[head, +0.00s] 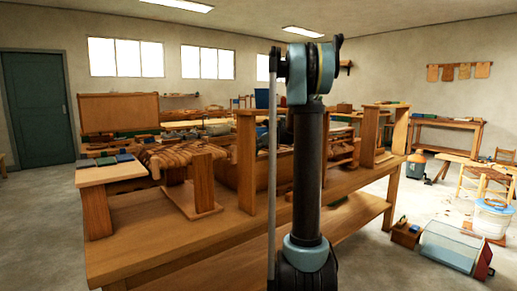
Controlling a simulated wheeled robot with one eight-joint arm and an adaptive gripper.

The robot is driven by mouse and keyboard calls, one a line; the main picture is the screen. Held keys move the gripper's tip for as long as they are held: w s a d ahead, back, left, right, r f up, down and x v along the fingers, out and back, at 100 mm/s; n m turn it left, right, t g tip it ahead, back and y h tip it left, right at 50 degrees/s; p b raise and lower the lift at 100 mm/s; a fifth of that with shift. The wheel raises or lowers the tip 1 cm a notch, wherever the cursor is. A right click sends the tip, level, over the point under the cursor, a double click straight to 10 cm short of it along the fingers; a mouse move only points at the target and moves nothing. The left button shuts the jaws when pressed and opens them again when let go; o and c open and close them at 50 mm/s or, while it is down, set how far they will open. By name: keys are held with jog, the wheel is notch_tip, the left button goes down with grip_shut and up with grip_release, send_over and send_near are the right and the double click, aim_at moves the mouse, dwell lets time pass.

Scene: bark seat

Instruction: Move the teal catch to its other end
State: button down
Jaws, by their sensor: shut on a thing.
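I cannot make out the teal catch in the head view. My own dark arm, with its blue-grey joints, stands upright in front of the workbench and hides part of it. My gripper does not show; the arm's upper end reaches above the bench, and whatever lies behind it is hidden.
A long wooden workbench (160,237) fills the middle, with upright boards (246,160) and a woven bark piece (170,158) on it. A clear-sided bin (452,247) and a lidded tub (491,217) stand on the right floor. Open floor (40,230) lies at left.

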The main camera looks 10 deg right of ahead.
jog(key=shift+w+a+r+g, duration=0.1)
jog(key=shift+w+g, duration=0.15)
jog(key=shift+g, duration=0.15)
jog(key=c, duration=1.4)
grip_release()
jog(key=shift+o, duration=0.2)
jog(key=s+d+r, duration=0.1)
jog(key=s+d, duration=0.6)
jog(key=s, duration=0.5)
jog(key=shift+s+d+r, duration=0.15)
jog(key=shift+s, duration=0.1)
